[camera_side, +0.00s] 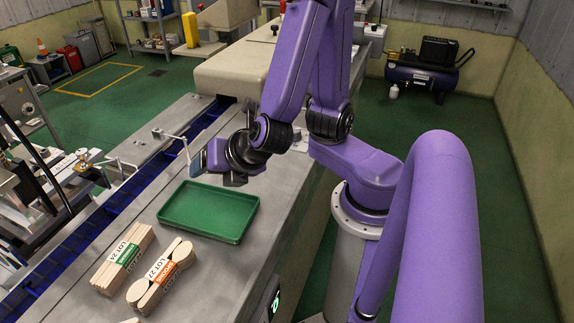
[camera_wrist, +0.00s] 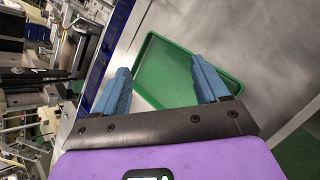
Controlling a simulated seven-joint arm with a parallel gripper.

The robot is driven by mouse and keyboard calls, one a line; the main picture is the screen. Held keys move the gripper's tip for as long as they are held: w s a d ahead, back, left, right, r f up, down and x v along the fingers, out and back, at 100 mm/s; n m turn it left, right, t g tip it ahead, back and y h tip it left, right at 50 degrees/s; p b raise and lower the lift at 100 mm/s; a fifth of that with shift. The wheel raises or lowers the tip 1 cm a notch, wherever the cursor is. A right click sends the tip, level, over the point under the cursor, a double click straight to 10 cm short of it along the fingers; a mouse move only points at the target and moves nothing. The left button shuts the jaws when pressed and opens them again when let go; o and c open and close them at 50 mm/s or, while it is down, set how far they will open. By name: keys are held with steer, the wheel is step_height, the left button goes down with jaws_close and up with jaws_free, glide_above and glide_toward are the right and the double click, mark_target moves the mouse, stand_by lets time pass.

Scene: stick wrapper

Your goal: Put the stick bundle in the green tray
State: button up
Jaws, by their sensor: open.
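The green tray (camera_side: 208,212) lies flat and empty on the grey metal worktop in the side view. The tray (camera_wrist: 168,72) also shows beyond my fingers in the wrist view. A bundle of flat, straight sticks with a green "LOT 24" label (camera_side: 123,254) lies in front of the tray, to the left. Beside it lies a bundle of round-ended sticks with an orange "LOT 27" label (camera_side: 160,274). My gripper (camera_side: 203,160) is above the worktop, behind the tray and apart from it. Its blue fingers (camera_wrist: 160,64) are spread and hold nothing. No bundle shows in the wrist view.
Another pale wooden piece (camera_side: 131,321) is cut off at the bottom edge. A blue conveyor channel (camera_side: 85,235) runs along the worktop's left side, with a thin bracket (camera_side: 172,137) near my gripper. A beige machine housing (camera_side: 240,70) stands behind. The worktop right of the tray is clear.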

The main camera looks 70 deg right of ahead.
steer(key=s+d+r+m+g+y, duration=0.1)
steer(key=s+d+m+g+y, duration=0.2)
steer(key=s+m+g, duration=0.5)
steer(key=s+d+m, duration=0.1)
steer(key=s+m, duration=0.3)
steer(key=shift+s+d+m+g, duration=0.15)
steer(key=shift+s+m+g, duration=0.15)
steer(key=shift+s, duration=0.05)
steer(key=shift+w, duration=0.1)
